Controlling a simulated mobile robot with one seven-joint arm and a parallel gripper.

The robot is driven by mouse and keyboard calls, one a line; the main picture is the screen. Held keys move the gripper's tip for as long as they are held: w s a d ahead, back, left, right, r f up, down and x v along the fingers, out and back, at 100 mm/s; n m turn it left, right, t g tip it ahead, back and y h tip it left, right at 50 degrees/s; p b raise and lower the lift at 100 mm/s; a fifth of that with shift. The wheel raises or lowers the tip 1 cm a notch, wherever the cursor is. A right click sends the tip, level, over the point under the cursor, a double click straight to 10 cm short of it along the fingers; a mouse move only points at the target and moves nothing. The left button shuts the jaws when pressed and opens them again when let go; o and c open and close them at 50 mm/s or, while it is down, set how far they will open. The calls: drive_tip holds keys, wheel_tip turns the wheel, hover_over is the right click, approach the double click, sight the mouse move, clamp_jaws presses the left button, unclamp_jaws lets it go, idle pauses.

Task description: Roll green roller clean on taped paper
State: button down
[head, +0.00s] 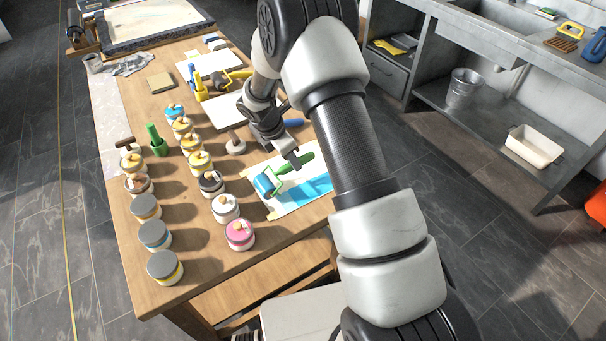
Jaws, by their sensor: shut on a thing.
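The green-handled roller (267,183) is over the white paper (295,205) near the table's right edge, in the head view. Its drum looks blue. The paper bears a broad blue band, and small tan tape pieces show at its corners. My gripper (296,160) comes down from above and is shut on the roller's green handle. Whether the drum touches the paper is hard to tell from this angle. My arm hides part of the paper's right side.
Several ink jars (201,163) stand in rows left of the paper. A yellow roller (228,78) and a white sheet (236,112) lie farther back. A blue-handled tool lies behind my gripper. A metal sink bench (468,90) stands across the floor at right.

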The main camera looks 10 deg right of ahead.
drive_tip(key=shift+f+b, duration=0.5)
drive_tip(key=shift+f, duration=0.2)
drive_tip(key=shift+d, duration=0.1)
drive_tip(key=shift+w+d+r+p, duration=0.15)
drive_tip(key=shift+w+d, duration=0.15)
drive_tip(key=shift+d, duration=0.5)
drive_tip(key=shift+w+d+f+p, duration=0.15)
drive_tip(key=shift+w+d, duration=0.1)
drive_tip(key=shift+d, duration=0.55)
drive_tip(key=shift+w+d+r+p, duration=0.15)
drive_tip(key=shift+w+d, duration=0.15)
drive_tip(key=shift+d, duration=0.5)
drive_tip(key=shift+w+d+f+p, duration=0.15)
drive_tip(key=shift+w+d, duration=0.4)
drive_tip(key=shift+d, duration=1.15)
drive_tip(key=shift+w+d+p, duration=0.15)
drive_tip(key=shift+w+d, duration=0.35)
drive_tip(key=shift+d, duration=1.2)
drive_tip(key=shift+w+d+f+p, duration=0.15)
drive_tip(key=shift+w+d, duration=0.4)
drive_tip(key=shift+d, duration=1.15)
drive_tip(key=w+d, duration=0.2)
drive_tip(key=d, duration=0.5)
drive_tip(key=shift+d, duration=0.2)
drive_tip(key=shift+w+r, duration=0.1)
